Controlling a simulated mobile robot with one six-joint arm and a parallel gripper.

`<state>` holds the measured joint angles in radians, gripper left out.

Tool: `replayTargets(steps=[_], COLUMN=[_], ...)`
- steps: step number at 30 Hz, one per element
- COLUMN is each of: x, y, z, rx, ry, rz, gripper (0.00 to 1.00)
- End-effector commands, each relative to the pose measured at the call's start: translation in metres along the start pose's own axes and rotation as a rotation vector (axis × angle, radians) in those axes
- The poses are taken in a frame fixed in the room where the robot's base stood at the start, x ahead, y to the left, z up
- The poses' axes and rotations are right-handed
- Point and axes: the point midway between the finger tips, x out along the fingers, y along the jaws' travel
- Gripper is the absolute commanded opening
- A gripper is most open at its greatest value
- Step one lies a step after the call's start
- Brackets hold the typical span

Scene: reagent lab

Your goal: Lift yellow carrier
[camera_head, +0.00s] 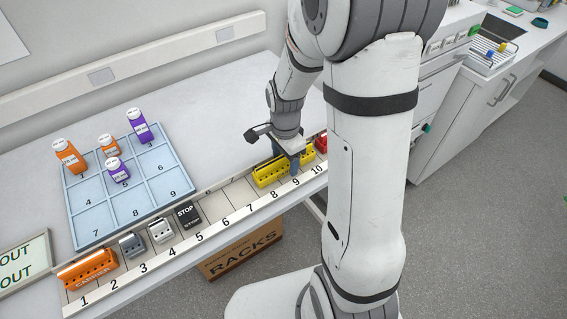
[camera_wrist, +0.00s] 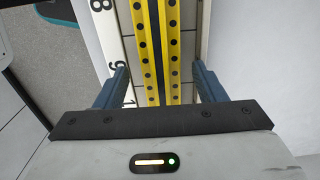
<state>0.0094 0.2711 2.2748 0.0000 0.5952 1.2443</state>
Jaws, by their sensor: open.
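The yellow carrier (camera_head: 270,174) is a long block with rows of dark holes. In the head view it sits in the numbered rack along the table's front edge, around slots 8 and 9. My gripper (camera_head: 290,160) is right at it, pointing down, and hides part of it. In the wrist view the yellow carrier (camera_wrist: 160,50) runs lengthwise between the two blue fingers of my gripper (camera_wrist: 160,88). The fingers are open, with a gap on each side of the carrier.
A red carrier (camera_head: 321,144) stands close by at slot 10. An orange carrier (camera_head: 88,268), grey carriers and a black STOP block (camera_head: 187,214) stand farther left. A blue numbered tray (camera_head: 180,180) holds orange and purple bottles. Slots between the STOP block and the yellow carrier look empty.

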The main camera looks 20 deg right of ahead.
Motion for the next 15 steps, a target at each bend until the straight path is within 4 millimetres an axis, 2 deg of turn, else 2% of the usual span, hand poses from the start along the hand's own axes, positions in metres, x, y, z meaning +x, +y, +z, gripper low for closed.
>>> replayTargets(steps=[2, 15], x=[-0.0001, -0.0004], y=[0.0000, 0.0001], z=[-0.0001, -0.0005], rx=[0.000, 0.001], ry=[0.000, 0.000], rz=[0.000, 0.000], gripper=[0.61, 0.25])
